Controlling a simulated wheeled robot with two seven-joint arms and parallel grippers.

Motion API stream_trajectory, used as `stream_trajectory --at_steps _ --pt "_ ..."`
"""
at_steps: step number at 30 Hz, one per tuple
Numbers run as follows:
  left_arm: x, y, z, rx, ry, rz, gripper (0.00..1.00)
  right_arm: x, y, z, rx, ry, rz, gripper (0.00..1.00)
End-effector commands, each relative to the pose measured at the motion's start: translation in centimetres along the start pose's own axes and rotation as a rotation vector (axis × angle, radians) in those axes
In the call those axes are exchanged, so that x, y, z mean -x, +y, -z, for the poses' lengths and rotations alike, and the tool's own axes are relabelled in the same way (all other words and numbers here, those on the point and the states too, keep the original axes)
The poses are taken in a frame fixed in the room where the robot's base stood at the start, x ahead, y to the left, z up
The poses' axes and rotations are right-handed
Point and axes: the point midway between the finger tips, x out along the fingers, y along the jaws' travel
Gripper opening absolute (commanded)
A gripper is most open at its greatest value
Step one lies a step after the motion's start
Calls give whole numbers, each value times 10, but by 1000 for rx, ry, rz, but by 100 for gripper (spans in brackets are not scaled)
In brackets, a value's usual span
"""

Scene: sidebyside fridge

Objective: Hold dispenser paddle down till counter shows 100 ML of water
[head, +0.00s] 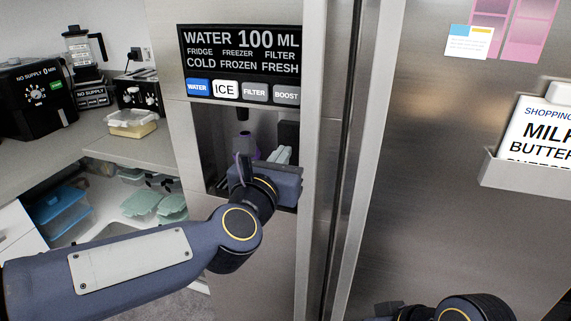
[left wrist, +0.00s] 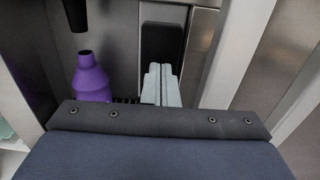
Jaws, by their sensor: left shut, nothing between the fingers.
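The dispenser display (head: 241,50) on the fridge reads WATER 100 ML, and its WATER button (head: 198,87) is lit blue. The dark dispenser paddle (left wrist: 162,45) is at the back of the recess; it also shows in the head view (head: 288,133). My left gripper (left wrist: 161,84) is shut and empty, its pale fingers in the recess just in front of the paddle's lower part. I cannot tell whether they touch it. A purple bottle (left wrist: 89,80) stands left of the fingers, below the dark nozzle (left wrist: 78,15). My right gripper is not visible; only part of my right arm shows at the bottom right.
The fridge's metal handle edge (head: 341,160) runs vertically right of the recess. A holder with a shopping list (head: 540,130) is on the right door. At left, a counter (head: 125,147) holds a black appliance (head: 35,97) and a food container (head: 131,122).

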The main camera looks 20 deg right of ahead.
Motion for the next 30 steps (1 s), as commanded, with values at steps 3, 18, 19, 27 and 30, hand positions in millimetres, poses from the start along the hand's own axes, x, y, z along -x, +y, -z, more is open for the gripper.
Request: stream_trajectory --at_steps 3,18,19,27,30 --pt "10 2 1 -1 -1 2 0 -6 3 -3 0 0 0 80" --pt "90 0 0 -1 -1 5 0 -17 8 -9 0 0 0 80" --pt "92 0 0 -1 0 5 0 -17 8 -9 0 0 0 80" --pt "101 0 0 -1 2 6 0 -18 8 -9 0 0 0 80" --pt "101 0 0 -1 2 6 0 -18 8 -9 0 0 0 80"
